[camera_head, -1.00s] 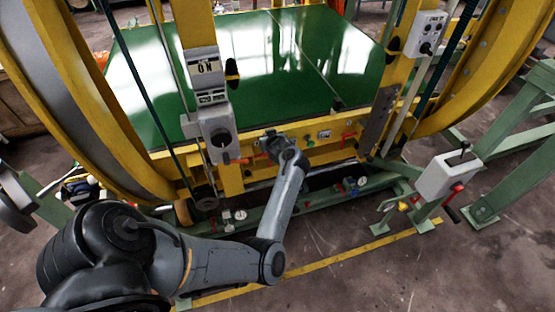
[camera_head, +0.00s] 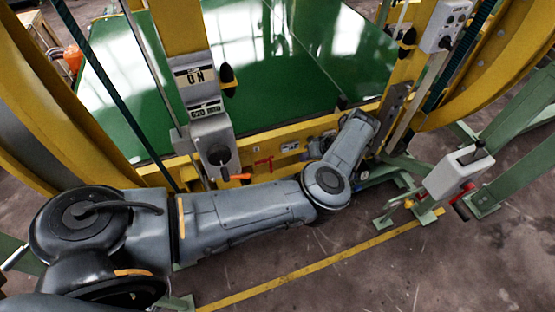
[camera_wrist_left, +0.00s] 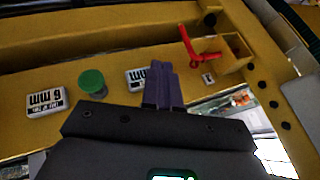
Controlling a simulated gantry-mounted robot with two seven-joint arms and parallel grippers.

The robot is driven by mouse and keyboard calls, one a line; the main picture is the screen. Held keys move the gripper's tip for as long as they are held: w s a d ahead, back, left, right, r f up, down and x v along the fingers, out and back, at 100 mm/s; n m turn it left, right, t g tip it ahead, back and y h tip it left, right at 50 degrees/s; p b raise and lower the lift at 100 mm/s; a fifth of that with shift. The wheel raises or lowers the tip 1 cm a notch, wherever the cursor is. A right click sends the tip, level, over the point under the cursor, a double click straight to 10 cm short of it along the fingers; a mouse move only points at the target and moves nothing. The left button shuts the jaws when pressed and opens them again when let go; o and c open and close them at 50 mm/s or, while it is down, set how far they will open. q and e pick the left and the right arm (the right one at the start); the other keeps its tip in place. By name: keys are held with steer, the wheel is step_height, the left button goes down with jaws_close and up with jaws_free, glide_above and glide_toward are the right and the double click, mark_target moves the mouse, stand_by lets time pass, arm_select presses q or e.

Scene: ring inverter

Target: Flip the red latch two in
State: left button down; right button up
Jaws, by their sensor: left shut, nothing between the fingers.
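A red latch (camera_head: 265,162) sits on the yellow crossbeam below the green panel in the head view. In the left wrist view, a red latch (camera_wrist_left: 199,46) stands by a small yellow bracket on the beam, with its red arm raised. I cannot tell if both views show the same latch. My left gripper (camera_wrist_left: 162,72) is shut and empty. In the wrist view its fingertips are left of the latch, apart from it, in front of a white label. My forearm hides part of the beam in the head view. My right gripper is out of view.
A green round knob (camera_wrist_left: 92,82) is left of the fingers in the wrist view, beside white labels. Yellow columns carry control boxes (camera_head: 213,147). A grey box with a red handle (camera_head: 455,175) stands at right. Open floor lies in front.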

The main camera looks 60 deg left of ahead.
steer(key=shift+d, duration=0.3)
arm_select(q)
steer(key=s+a+f, duration=0.6)
steer(key=s+f, duration=0.1)
steer(key=f, duration=0.1)
steer(key=shift+a, duration=0.2)
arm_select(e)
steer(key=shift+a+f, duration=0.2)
arm_select(q)
steer(key=shift+f, duration=0.1)
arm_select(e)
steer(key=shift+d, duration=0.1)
